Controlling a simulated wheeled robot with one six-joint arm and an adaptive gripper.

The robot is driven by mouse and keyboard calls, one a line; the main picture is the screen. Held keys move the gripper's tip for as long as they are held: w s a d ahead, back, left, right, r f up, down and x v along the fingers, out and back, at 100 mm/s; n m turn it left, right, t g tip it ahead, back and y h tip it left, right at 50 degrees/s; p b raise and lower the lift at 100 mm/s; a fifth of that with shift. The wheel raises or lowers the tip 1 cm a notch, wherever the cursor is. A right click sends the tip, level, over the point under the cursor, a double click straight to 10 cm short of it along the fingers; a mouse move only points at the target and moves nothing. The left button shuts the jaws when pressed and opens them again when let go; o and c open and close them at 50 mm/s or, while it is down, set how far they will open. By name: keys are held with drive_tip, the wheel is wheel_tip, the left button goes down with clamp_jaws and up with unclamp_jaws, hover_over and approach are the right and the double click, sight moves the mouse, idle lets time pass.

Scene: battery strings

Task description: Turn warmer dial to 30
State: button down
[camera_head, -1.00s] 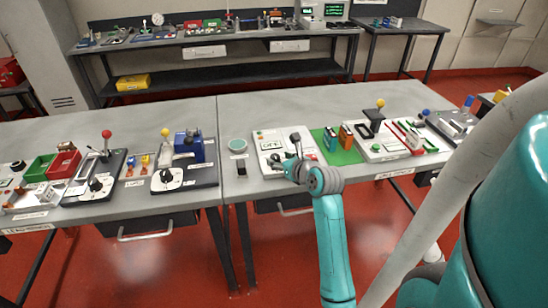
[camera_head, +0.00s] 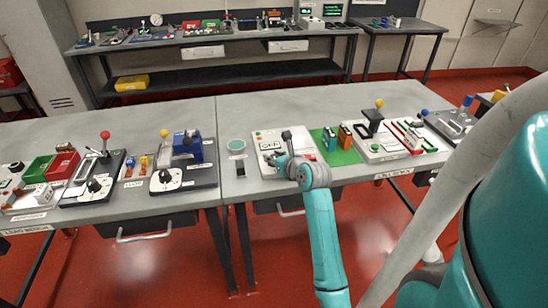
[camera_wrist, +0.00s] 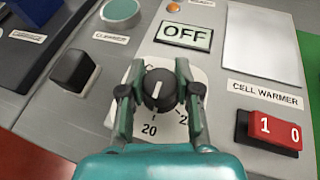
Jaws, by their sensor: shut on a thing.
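The warmer dial (camera_wrist: 159,92) is a dark round knob with a white mark, on a white scale plate in the wrist view. "20" shows below it; another number at lower right is partly hidden by a finger. I cannot tell surely which value the mark points to. My gripper (camera_wrist: 160,90) is shut on the dial, one finger on each side. The panel is labelled CELL WARMER, and its display (camera_wrist: 183,35) reads OFF. A red switch (camera_wrist: 274,131) marked 1 and 0 is at right. In the head view my gripper (camera_head: 282,162) is over the warmer panel (camera_head: 265,138) and hides the dial.
In the head view a green mat (camera_head: 345,155) with small upright blocks is at right. A black lever (camera_head: 287,137) stands behind my gripper. Bare tabletop lies behind the panel.

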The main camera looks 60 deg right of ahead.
sight(274, 156)
drive_tip(key=shift+y, duration=0.3)
drive_tip(key=n+t+y, duration=0.1)
drive_tip(key=n+y, duration=0.1)
drive_tip(key=shift+d+n, duration=0.1)
drive_tip(key=shift+n, duration=0.2)
drive_tip(key=shift+n+t+y, duration=0.6)
drive_tip(key=shift+n+y, duration=1)
drive_tip(key=shift+y, duration=0.4)
drive_tip(key=c, duration=0.8)
unclamp_jaws()
wheel_tip(274, 156, up, 10)
drive_tip(key=shift+f, duration=0.1)
